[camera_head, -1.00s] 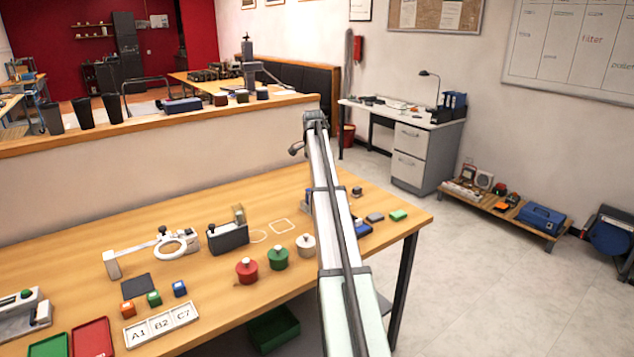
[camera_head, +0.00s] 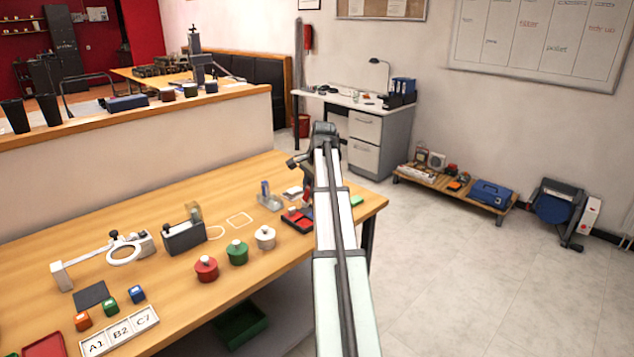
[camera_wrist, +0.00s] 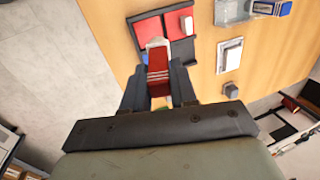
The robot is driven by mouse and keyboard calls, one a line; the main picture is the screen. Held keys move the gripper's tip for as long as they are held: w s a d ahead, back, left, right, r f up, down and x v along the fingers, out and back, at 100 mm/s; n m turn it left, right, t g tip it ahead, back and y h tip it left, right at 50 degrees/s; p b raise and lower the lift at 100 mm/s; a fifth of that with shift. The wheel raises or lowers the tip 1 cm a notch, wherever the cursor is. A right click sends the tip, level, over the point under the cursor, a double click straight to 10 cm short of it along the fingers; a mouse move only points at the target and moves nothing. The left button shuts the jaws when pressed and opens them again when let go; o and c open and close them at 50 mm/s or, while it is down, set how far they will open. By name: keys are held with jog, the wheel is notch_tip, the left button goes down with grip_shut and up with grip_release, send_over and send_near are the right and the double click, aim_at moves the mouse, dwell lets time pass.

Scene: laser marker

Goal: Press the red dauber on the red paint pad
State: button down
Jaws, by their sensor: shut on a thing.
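In the wrist view, my gripper (camera_wrist: 158,88) is shut on the red dauber (camera_wrist: 159,64), which has a white end and pale bands. The dauber's white end points at the dark paint tray (camera_wrist: 183,50) and overlaps its near edge in the picture; I cannot tell whether it touches. The red paint pad (camera_wrist: 147,31) fills one part of the tray, with another red area beside it and a little blue below. In the head view the tray (camera_head: 287,223) lies by my arm, which partly hides my gripper.
A grey holder with a blue-topped piece (camera_head: 265,198) stands left of the tray. Red (camera_head: 206,268), green (camera_head: 237,252) and white (camera_head: 265,237) round pots stand nearer. A green block (camera_head: 356,200) lies right of my arm, near the table's right edge.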

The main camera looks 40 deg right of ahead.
jog(key=shift+d+f, duration=0.15)
jog(key=shift+f, duration=2.9)
jog(key=shift+f, duration=0.65)
jog(key=shift+r, duration=3.55)
jog(key=shift+n, duration=0.3)
